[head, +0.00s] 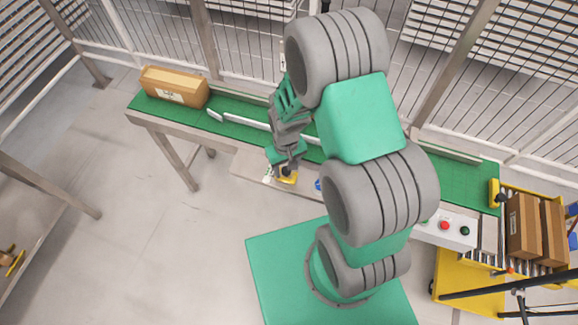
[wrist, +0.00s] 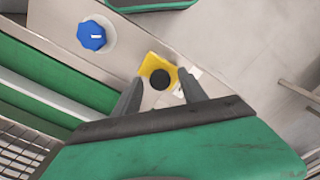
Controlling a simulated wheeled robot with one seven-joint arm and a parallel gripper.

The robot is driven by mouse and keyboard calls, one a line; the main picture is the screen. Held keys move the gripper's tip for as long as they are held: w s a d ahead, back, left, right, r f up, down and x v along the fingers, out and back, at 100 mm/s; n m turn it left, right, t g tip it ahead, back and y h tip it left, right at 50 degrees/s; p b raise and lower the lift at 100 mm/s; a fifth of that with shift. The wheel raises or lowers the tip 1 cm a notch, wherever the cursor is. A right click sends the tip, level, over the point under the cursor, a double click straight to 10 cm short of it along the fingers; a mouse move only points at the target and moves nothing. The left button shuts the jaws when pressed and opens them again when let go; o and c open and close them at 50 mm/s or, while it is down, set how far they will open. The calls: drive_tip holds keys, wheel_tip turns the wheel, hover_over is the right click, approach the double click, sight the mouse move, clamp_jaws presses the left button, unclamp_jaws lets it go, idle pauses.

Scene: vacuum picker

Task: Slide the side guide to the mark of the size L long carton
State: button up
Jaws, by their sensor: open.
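The side guide's white rail (head: 246,122) runs along the near side of the green belt; it also shows in the wrist view (wrist: 45,95). A yellow plate (head: 288,179) with a round black knob (wrist: 160,79) sits on the grey ledge in front of the belt. My gripper (head: 285,169) is over this plate. In the wrist view its open fingers (wrist: 159,78) stand on either side of the knob; I cannot tell whether they touch it. A white label (wrist: 191,74) beside the plate is partly hidden by a finger, and I cannot read its size mark.
A brown carton (head: 174,87) sits on the belt's left end. A blue dial (wrist: 92,36) is on the ledge near the knob. A control box (head: 447,228) with red and green buttons stands at right, near a yellow cart holding cartons (head: 524,226). Mesh fencing stands behind the belt.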

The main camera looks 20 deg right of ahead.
wheel_tip(320, 180, up, 8)
drive_tip(key=shift+f+b, duration=0.1)
drive_tip(key=shift+b, duration=0.2)
drive_tip(key=s+g, duration=0.3)
drive_tip(key=s, duration=0.5)
wheel_tip(320, 180, up, 23)
drive_tip(key=w+d+m+t, duration=0.1)
drive_tip(key=w+t, duration=0.1)
drive_tip(key=t, duration=0.5)
drive_tip(key=shift+d+f+m, duration=0.2)
drive_tip(key=shift+d+m, duration=0.1)
drive_tip(key=shift+d, duration=0.05)
